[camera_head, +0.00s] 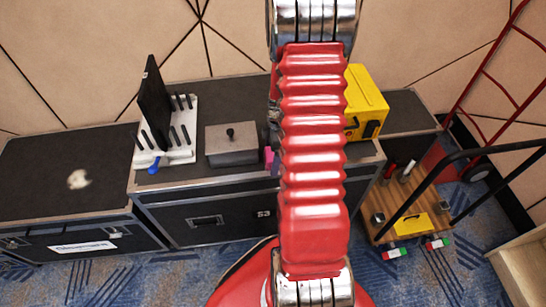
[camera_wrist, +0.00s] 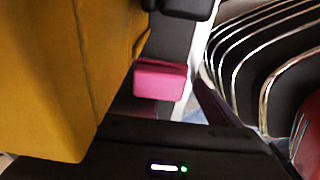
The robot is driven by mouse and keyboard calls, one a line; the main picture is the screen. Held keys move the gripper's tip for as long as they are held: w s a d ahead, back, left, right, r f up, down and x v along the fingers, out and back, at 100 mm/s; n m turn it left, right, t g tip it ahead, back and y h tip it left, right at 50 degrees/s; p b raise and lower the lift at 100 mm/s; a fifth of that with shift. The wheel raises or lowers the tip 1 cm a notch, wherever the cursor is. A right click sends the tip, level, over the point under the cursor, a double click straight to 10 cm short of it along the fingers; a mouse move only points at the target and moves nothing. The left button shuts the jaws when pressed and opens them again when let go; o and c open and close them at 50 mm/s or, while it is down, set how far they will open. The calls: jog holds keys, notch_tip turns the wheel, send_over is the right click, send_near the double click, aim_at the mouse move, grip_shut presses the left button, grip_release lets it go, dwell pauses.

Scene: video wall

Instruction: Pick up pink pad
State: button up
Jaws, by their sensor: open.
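The pink pad (camera_head: 269,158) shows as a small strip on the black case top, between the grey box and my red arm, which hides part of it. In the wrist view the pink pad (camera_wrist: 160,80) is a small block near the middle, just beyond a dark bar with a lit indicator. That bar appears to be part of my gripper (camera_wrist: 165,130). My gripper is open and no pad is held. The fingertips are not clearly visible, so the exact gap to the pad cannot be told. In the head view my arm hides most of the gripper.
A grey lidded box (camera_head: 231,144) stands left of the pad. Further left is a white rack (camera_head: 183,137) with black pegs. A yellow case (camera_head: 367,102) stands right of my arm and fills the left of the wrist view. A wooden cart (camera_head: 390,222) stands at right.

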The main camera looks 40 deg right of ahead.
jog(key=shift+c, duration=0.5)
jog(key=c, duration=1.1)
